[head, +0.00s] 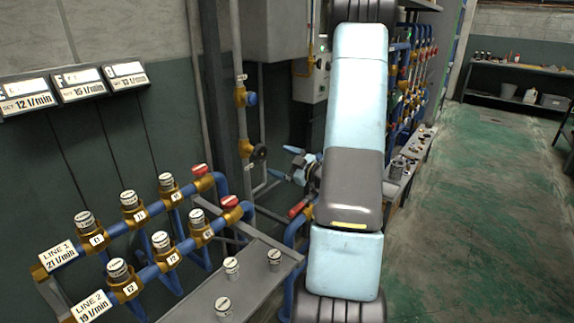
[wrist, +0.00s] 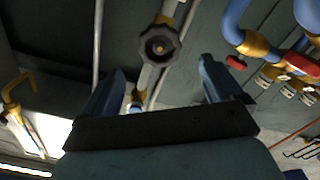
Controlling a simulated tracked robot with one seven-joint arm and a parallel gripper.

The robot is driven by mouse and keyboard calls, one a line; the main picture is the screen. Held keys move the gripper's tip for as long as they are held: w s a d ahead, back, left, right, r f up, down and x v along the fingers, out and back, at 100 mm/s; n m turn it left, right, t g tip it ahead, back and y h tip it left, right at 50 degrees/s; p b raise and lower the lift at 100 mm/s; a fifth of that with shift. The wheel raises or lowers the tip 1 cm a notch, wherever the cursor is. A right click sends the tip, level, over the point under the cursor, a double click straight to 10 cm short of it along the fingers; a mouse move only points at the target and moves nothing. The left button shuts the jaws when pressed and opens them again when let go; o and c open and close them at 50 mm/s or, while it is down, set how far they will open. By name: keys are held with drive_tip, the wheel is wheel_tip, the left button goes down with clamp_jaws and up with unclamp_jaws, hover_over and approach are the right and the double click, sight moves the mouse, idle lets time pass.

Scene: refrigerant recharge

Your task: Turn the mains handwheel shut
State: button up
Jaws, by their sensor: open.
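The mains handwheel, a dark scalloped wheel (wrist: 160,45), sits on a grey pipe ahead of my gripper in the wrist view. In the head view the dark wheel (head: 259,153) is on the wall piping, left of my gripper (head: 281,162). My gripper's two blue fingers are spread wide in the wrist view (wrist: 162,65), with nothing between them. The wheel appears beyond the fingertips, between their lines, and apart from them. My arm covers part of the piping behind it in the head view.
Red handles (head: 229,201) stick out near the pipes. The green floor (head: 480,200) at right is open.

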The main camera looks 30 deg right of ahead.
drive_tip(key=x, duration=0.7)
drive_tip(key=shift+w, duration=0.1)
drive_tip(key=shift+f, duration=0.1)
drive_tip(key=c, duration=1.1)
drive_tip(key=shift+o, duration=0.2)
drive_tip(key=o, duration=1.1)
drive_tip(key=shift+c, duration=0.2)
approach(263, 155)
drive_tip(key=shift+w+a, duration=0.25)
drive_tip(key=shift+w, duration=0.3)
